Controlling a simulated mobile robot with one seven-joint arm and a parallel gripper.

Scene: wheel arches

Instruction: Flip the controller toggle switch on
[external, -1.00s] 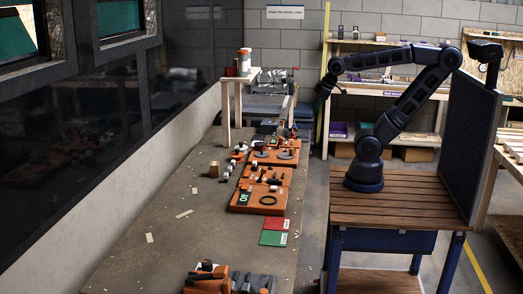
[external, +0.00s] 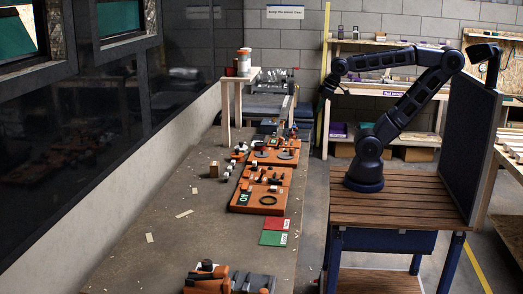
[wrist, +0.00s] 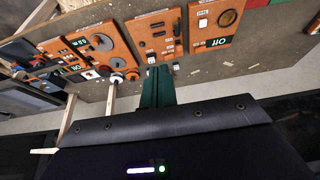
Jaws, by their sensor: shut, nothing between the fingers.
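Several orange boards with controls lie on the bench. The nearest orange board in the external view (external: 258,208) has a dark display with white letters (external: 244,196) and a dark ring. In the wrist view, the right-hand board (wrist: 196,34) carries a dark green display (wrist: 212,43) that seems to read OFF, a round dial (wrist: 228,18) and a small white part (wrist: 203,23). I cannot tell which small part is the controller toggle. My gripper (external: 325,97) is shut and empty, in the air right of the boards; its green fingers show in the wrist view (wrist: 159,72).
A red card (external: 276,223) and a green card (external: 274,238) lie at the bench's near right side. A small wooden stand (external: 241,76) rises at the far end. An orange and grey device (external: 208,282) sits at the front. The left middle of the bench is mostly clear.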

